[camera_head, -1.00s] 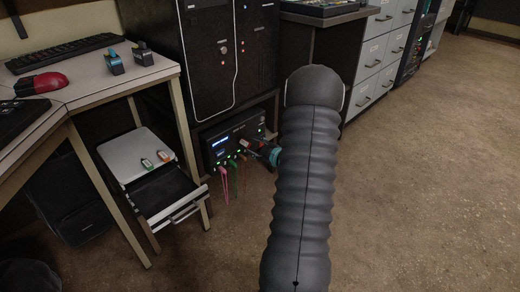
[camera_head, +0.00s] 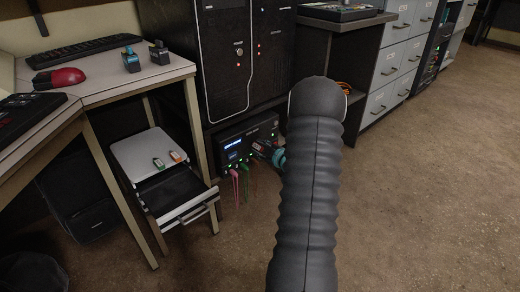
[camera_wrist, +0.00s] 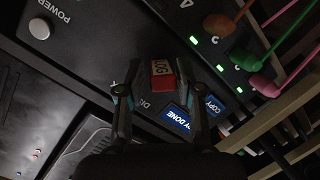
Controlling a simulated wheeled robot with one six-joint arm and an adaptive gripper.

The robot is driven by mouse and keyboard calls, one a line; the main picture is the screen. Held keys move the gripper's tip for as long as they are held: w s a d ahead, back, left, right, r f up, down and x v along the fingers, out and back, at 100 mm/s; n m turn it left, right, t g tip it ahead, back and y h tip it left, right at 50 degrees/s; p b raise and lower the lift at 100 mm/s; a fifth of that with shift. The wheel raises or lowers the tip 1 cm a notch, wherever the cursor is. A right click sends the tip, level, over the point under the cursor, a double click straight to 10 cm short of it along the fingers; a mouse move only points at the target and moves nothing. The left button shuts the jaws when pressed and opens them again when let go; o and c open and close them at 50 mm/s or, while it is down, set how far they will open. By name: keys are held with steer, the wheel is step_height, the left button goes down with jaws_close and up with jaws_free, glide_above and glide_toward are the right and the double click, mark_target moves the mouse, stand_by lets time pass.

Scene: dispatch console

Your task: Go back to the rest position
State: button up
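My arm crosses the middle of the head view and hides part of my gripper (camera_head: 272,152), which is low in front of a black device (camera_head: 232,150) with a lit screen. In the wrist view my gripper (camera_wrist: 160,62) has its two fingers apart. A red block labelled LOG (camera_wrist: 163,79) stands between them, with visible gaps on both sides. It appears to be at the face of the device, beside a blue screen (camera_wrist: 178,117) that reads COPY DONE. Whether the block is seated in a port cannot be told.
Pink, green and orange sticks (camera_wrist: 219,25) stand out of the device near green lights. A desk (camera_head: 125,80) and an open drawer (camera_head: 183,200) are on the left. Grey cabinets (camera_head: 392,65) stand behind on the right. The brown floor (camera_head: 430,200) at right is clear.

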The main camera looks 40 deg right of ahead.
jaws_close()
steer(key=shift+s+d, duration=0.15)
steer(key=shift+s, duration=1.1)
stand_by(0.6)
steer(key=v, duration=0.2)
steer(key=f+v, duration=0.1)
steer(key=v, duration=0.1)
steer(key=shift+s+d+b, duration=0.15)
steer(key=shift+b, duration=0.15)
steer(key=shift+s, duration=0.1)
stand_by(0.4)
